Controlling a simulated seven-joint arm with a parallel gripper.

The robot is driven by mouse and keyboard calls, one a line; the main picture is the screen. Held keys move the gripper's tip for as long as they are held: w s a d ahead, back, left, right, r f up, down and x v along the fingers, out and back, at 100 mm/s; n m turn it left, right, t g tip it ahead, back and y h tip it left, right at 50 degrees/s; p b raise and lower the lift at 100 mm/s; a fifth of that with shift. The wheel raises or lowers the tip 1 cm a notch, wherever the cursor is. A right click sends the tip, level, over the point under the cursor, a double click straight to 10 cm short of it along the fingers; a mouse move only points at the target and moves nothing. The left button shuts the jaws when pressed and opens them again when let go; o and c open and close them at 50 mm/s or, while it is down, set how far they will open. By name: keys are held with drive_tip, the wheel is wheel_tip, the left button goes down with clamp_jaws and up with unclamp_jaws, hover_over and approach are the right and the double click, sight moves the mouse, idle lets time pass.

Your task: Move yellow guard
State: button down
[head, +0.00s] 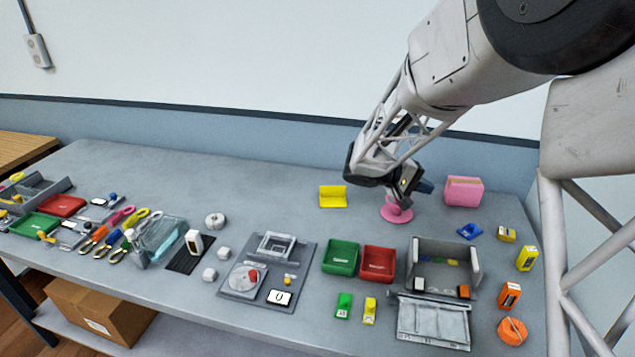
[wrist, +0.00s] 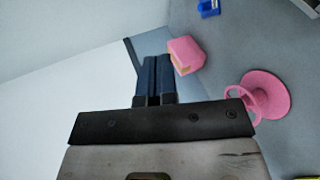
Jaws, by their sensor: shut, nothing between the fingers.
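The yellow guard (head: 333,197) looks like an L-shaped piece, with a flat base and an upright back. It stands on the grey table toward the back, left of my gripper in the head view. In the wrist view only a small yellow patch shows at the bottom right edge, and I cannot tell what it is. My gripper (head: 424,187) is above the table, to the right of the guard and apart from it. Its two dark blue fingers (wrist: 153,78) are together in the wrist view, with nothing between them.
A pink stand with a round base (head: 396,212) is just below my gripper; it also shows in the wrist view (wrist: 264,97). A pink box (head: 463,190) stands to the right. Green (head: 341,258) and red (head: 378,264) bins are in front.

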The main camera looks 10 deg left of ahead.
drive_tip(key=w+a+f+n+t+h, duration=0.1)
drive_tip(key=w+a+f+t, duration=0.2)
drive_tip(key=w+a+f, duration=0.2)
drive_tip(key=w+a+f+n+t, duration=0.2)
drive_tip(key=w+a+f, duration=0.3)
drive_tip(key=a, duration=0.4)
drive_tip(key=shift+w+a+f+t+h, duration=0.3)
drive_tip(key=shift+w+a+t+h, duration=0.1)
drive_tip(key=shift+w+t, duration=0.35)
drive_tip(key=shift+a, duration=0.15)
hover_over(325, 201)
drive_tip(key=w+a, duration=0.1)
drive_tip(key=a, duration=0.5)
wheel_tip(325, 201, down, 5)
drive_tip(key=shift+w+r, duration=0.1)
drive_tip(key=shift+w, duration=0.05)
drive_tip(key=shift+d, duration=0.45)
drive_tip(key=shift+d, duration=0.1)
drive_tip(key=shift+s+d, duration=0.2)
drive_tip(key=shift+d, duration=0.6)
drive_tip(key=shift+s+d, duration=0.15)
drive_tip(key=shift+d, duration=0.65)
drive_tip(key=shift+s+d, duration=0.2)
drive_tip(key=shift+d, duration=0.6)
